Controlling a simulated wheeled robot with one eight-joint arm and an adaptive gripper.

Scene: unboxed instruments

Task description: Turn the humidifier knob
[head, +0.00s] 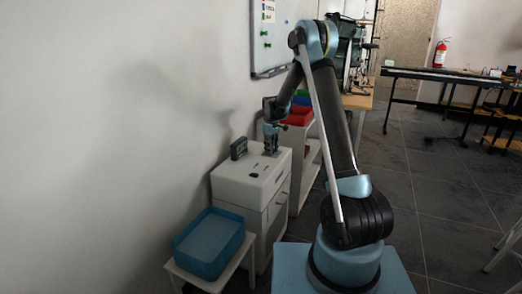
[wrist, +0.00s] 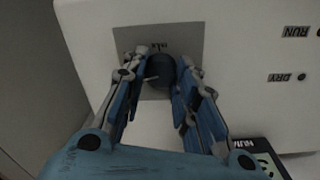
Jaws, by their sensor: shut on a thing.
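The humidifier appears to be the white box-shaped unit (head: 235,188) against the wall, with RUN and DRY labels on its top in the wrist view (wrist: 250,45). A dark round knob (wrist: 161,71) sits on a grey plate (wrist: 185,38) on this surface. My gripper (wrist: 160,80) points down with one finger on each side of the knob and is shut on it. Its sides are partly hidden by the fingers. In the head view my gripper (head: 271,150) is over the unit's top, and the knob cannot be made out.
A blue bin (head: 204,270) on a low stand is in front. A white shelf with red and other bins (head: 299,115) stands behind. Floor at right is open.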

